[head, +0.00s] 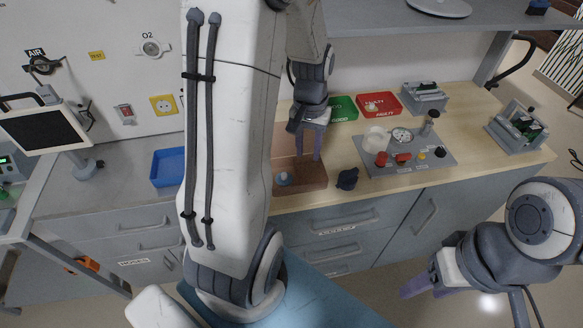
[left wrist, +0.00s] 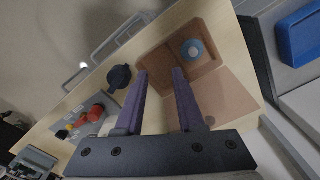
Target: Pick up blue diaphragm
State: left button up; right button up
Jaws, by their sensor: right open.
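The blue diaphragm (head: 284,179), a small round disc with a pale centre, lies in a brown tray (head: 313,178). It also shows in the left wrist view (left wrist: 193,48), inside one compartment of the tray. My left gripper (head: 309,158) points down over the tray, to the right of the diaphragm and apart from it. In the left wrist view its purple fingers (left wrist: 160,72) are apart with nothing between them. My right gripper (head: 425,285) is open, low in front of the drawers and away from the worktop. My left arm hides part of the worktop left of the tray.
A dark knob-like part (head: 347,179) stands just right of the tray. A grey panel (head: 430,160) with red knobs and a gauge lies further right. Green (head: 343,108) and red (head: 380,104) bins stand behind. A blue bin (head: 168,167) is at left.

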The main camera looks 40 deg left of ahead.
pick_arm(q)
jog(key=n, duration=0.2)
send_near(284, 174)
notch_tip(284, 174, down, 3)
jog(key=shift+r, duration=0.1)
jog(key=shift+w+d+f+p, duration=0.1)
jog(key=shift+f+p, duration=0.4)
jog(key=shift+f, duration=0.95)
jog(key=shift+w+f+p, duration=0.1)
jog(key=shift+f+p, duration=0.35)
jog(key=shift+f, duration=1.05)
grip_shut()
